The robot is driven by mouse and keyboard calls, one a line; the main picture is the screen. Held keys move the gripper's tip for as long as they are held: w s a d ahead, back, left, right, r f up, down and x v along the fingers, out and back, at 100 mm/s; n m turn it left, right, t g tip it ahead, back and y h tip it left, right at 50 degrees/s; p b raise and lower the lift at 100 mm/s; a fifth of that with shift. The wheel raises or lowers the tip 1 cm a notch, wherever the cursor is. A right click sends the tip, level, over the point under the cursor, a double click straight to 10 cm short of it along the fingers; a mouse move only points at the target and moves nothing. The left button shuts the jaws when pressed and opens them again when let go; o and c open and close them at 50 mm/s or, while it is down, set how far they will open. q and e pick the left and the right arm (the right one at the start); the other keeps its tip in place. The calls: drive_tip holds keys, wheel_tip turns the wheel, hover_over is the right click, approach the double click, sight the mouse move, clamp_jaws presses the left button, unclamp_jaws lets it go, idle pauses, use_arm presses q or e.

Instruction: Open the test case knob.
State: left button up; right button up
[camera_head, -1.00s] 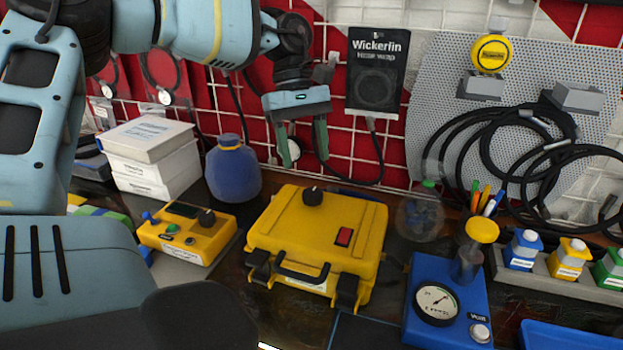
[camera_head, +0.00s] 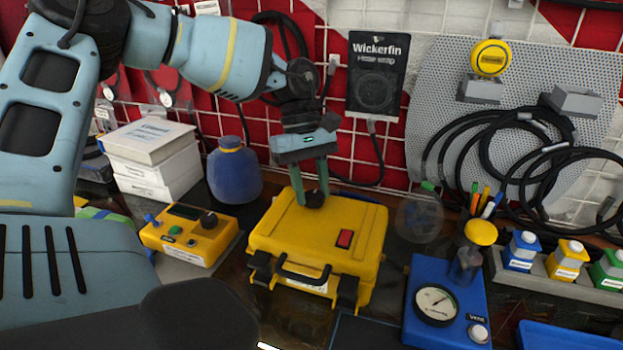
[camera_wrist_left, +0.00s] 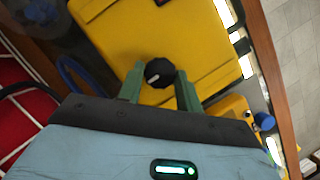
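The yellow test case (camera_head: 300,235) stands closed on the bench, with a dark handle and latches at its front and a red switch on its lid. Its black knob (camera_head: 314,199) is on the lid and also shows in the left wrist view (camera_wrist_left: 159,73), with a pale mark on top. My left gripper (camera_head: 311,192) points down at the knob from above. In the left wrist view its green fingers (camera_wrist_left: 158,88) are apart, one on each side of the knob, with gaps visible. My right gripper is not in view.
A smaller yellow device with its own black knob (camera_head: 188,235) sits left of the case. A blue gauge unit (camera_head: 447,300) stands to the right. White boxes (camera_head: 150,160) and a blue bottle (camera_head: 233,172) stand behind left.

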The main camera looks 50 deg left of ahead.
use_arm(q)
drive_tip(key=c, duration=0.5)
